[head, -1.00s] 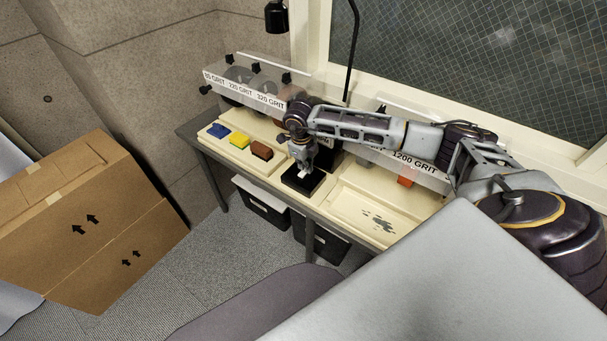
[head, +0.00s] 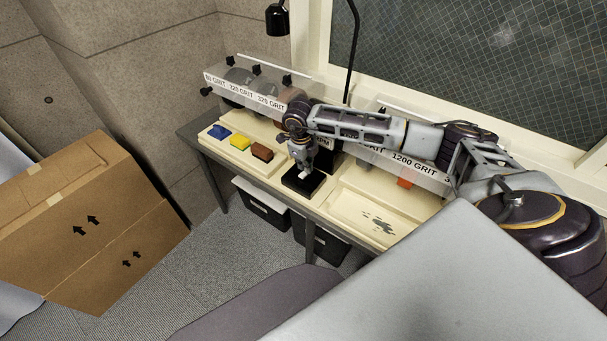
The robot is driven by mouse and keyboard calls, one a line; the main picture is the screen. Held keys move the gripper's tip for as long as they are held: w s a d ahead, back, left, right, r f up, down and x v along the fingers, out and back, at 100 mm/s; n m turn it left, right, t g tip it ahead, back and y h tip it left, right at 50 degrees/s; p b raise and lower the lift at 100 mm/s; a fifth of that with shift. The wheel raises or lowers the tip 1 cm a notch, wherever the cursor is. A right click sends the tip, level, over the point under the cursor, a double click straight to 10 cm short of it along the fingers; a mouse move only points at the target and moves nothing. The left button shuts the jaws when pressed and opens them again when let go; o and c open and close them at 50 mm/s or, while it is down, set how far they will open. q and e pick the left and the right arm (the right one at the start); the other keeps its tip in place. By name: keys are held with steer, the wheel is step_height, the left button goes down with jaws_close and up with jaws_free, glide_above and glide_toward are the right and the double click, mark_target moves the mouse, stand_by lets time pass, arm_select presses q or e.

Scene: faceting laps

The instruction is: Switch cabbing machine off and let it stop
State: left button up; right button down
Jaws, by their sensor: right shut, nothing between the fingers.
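The cabbing machine stands on a table, with a cream base (head: 345,208) and a row of wheels under clear hoods with grit labels (head: 245,92). A small black box (head: 291,184) sits at the middle of its front edge. My right gripper (head: 305,172) is shut and empty, pointing down at the top of the black box; I cannot tell whether it touches. Any switch there is hidden by the fingers or too small to make out. My right arm hides the middle wheels. My left gripper is not in view.
Blue, yellow and brown blocks (head: 262,151) lie in the left tray. Black bins (head: 262,203) stand under the table. A black lamp (head: 277,18) hangs above. A large cardboard box (head: 85,220) is on the left floor. A window is behind.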

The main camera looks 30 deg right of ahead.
mark_target(304, 174)
steer(key=shift+s+a+r+p, duration=0.1)
steer(key=shift+a+r+p, duration=0.1)
steer(key=shift+r+p, duration=0.9)
steer(key=shift+s+a+r+p, duration=0.15)
steer(key=shift+r+p, duration=0.25)
steer(key=shift+r, duration=1.4)
steer(key=shift+w, duration=0.1)
